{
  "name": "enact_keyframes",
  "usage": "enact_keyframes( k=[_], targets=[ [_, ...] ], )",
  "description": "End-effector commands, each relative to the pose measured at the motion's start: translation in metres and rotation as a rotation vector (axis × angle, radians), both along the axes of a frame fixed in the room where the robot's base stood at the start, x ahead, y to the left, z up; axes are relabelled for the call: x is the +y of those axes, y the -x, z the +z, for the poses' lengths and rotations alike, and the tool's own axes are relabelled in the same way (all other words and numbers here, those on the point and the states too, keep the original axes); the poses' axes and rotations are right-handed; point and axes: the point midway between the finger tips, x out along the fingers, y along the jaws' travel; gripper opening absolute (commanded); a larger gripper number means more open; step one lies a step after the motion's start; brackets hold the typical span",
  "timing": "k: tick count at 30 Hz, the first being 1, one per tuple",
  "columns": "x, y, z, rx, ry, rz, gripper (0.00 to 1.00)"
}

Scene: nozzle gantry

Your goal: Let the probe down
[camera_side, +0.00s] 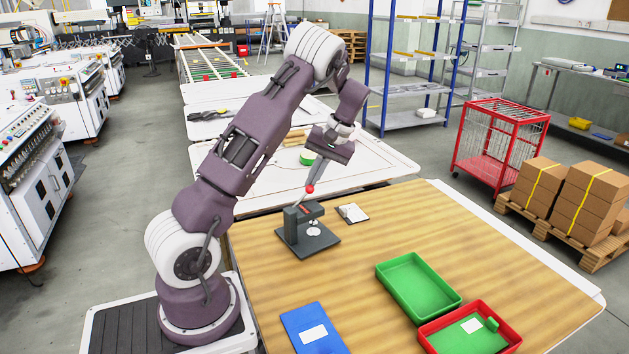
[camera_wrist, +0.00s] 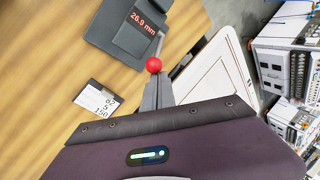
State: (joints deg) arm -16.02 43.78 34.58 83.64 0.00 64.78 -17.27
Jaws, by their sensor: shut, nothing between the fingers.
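The dark grey gantry (camera_side: 292,224) stands on the wooden table, and its flat base holds a small pale round piece (camera_side: 313,228). A lever with a red ball knob (camera_side: 309,188) slants up from its top; the knob also shows in the wrist view (camera_wrist: 154,65). The gantry's display (camera_wrist: 147,22) shows red digits that look like 26.9 mm. My gripper (camera_side: 312,183) is shut and empty, its fingertips right at the red knob; I cannot tell whether they touch. The wrist view shows its fingers (camera_wrist: 157,90) just behind the knob. The probe under the head is too small to make out.
A small card (camera_side: 352,213) with dark figures lies beside the gantry, also in the wrist view (camera_wrist: 97,98). A blue folder (camera_side: 309,318), a green tray (camera_side: 407,266) and a red tray (camera_side: 508,321) lie toward the front. The table's right side is clear.

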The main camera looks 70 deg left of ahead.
Motion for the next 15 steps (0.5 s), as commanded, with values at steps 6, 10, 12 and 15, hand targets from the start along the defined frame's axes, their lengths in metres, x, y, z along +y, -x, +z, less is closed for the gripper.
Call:
enact_keyframes(
  k=[6,10,12,15],
  targets=[
    [-0.001,0.004,0.004,-0.055,-0.010,0.001,0.00],
    [-0.002,0.008,0.008,-0.121,-0.020,0.003,0.00],
    [-0.003,0.012,0.011,-0.169,-0.029,0.003,0.00],
    [-0.004,0.018,0.016,-0.253,-0.045,0.005,0.00]
  ],
)
